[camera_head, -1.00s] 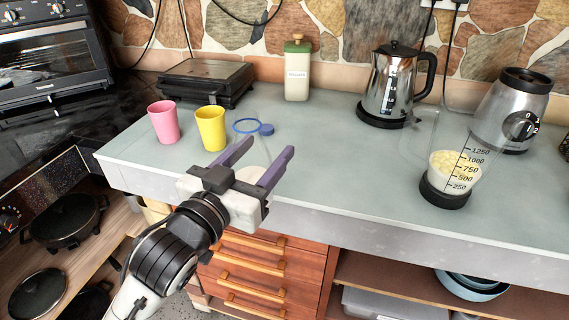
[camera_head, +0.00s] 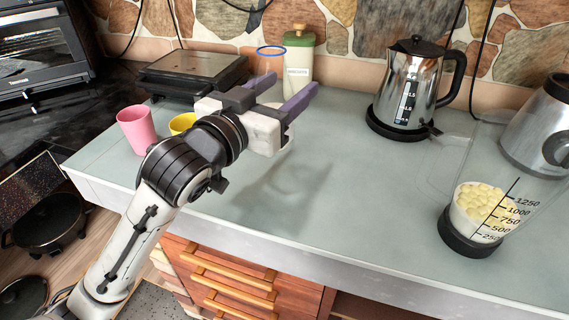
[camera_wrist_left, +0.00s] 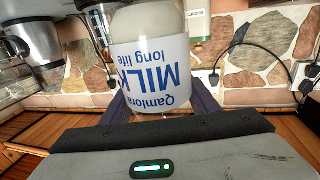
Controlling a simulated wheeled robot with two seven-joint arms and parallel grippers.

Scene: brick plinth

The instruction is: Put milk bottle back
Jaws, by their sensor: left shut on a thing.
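My left gripper (camera_head: 290,90) is shut on the milk bottle and holds it above the counter. In the head view the bottle's clear neck and blue rim (camera_head: 271,50) show above the purple fingers; the gripper hides much of its body. In the left wrist view the milk bottle (camera_wrist_left: 150,65) has a white label with blue "MILK" lettering, upside down in that picture. The purple fingers (camera_wrist_left: 162,108) lie on either side of it. My right gripper is not in view.
The grey-green counter (camera_head: 330,200) is clear in the middle. Behind the gripper are a biscuits jar (camera_head: 299,65) and a black grill (camera_head: 193,72). A pink cup (camera_head: 136,130) and a partly hidden yellow cup (camera_head: 182,123) stand left. A kettle (camera_head: 410,85) and blender jug (camera_head: 480,215) stand right.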

